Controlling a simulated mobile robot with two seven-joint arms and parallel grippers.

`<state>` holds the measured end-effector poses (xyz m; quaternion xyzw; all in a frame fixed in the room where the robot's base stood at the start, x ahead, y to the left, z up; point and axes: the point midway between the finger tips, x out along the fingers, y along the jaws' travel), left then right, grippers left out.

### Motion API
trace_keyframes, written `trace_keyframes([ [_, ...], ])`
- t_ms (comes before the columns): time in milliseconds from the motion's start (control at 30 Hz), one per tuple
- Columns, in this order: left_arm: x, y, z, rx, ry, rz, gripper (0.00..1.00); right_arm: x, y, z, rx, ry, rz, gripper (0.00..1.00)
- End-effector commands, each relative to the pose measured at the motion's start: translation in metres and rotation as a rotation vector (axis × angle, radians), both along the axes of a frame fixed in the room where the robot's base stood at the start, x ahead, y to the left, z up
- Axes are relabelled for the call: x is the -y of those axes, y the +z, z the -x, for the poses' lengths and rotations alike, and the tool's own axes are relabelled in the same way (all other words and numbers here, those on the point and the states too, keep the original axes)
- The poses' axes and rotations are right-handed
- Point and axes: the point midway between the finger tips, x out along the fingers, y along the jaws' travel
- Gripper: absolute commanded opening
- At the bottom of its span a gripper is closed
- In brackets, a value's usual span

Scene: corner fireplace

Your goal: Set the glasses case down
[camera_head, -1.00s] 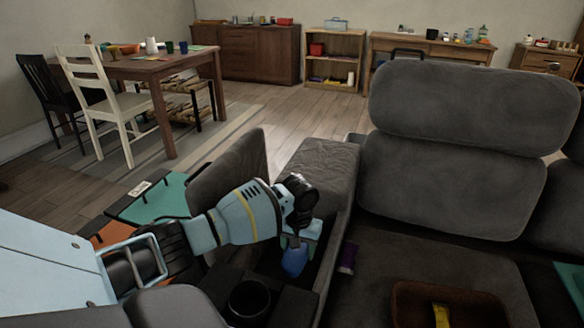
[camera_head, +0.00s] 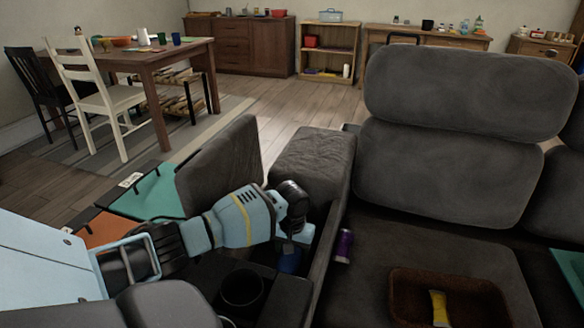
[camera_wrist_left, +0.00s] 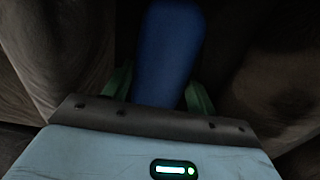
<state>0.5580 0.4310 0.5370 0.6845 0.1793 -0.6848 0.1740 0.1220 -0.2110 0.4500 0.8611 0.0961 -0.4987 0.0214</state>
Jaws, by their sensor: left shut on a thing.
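The glasses case (camera_head: 289,261) is blue and shows in small part below my left gripper (camera_head: 291,249). My left gripper is shut on it and points down into the dark open compartment in the sofa's console. In the left wrist view the blue case (camera_wrist_left: 167,55) stretches away from between the green fingers of the gripper (camera_wrist_left: 160,95). The wrist view is dark, and the compartment's floor and the case's far end are hard to make out. I cannot tell whether the case touches the floor. My right gripper is not in view.
The console's raised lid (camera_head: 222,165) stands behind my left arm. A cup holder (camera_head: 242,289) is in front. A purple item (camera_head: 344,246) lies on the seat edge right of the compartment. A brown tray (camera_head: 405,300) with a yellow item (camera_head: 439,308) sits on the seat.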

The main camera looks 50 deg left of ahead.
Motion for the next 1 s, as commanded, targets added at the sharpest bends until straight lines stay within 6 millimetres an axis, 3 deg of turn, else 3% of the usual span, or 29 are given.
trace_keyframes([
  [267,0.0,-0.044,0.001,-0.004,0.0,0.0,0.33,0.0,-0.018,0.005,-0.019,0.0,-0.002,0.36],
  [700,0.001,-0.048,0.0,0.0,0.0,0.001,0.33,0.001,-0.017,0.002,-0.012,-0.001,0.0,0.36],
  [733,0.001,-0.048,0.0,-0.001,0.0,0.0,0.58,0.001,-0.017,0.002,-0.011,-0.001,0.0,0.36],
  [900,0.0,-0.048,0.0,-0.001,0.0,0.0,0.79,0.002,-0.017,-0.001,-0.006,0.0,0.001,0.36],
  [1000,0.0,-0.048,0.0,-0.001,0.0,0.0,0.79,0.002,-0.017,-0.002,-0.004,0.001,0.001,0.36],
])
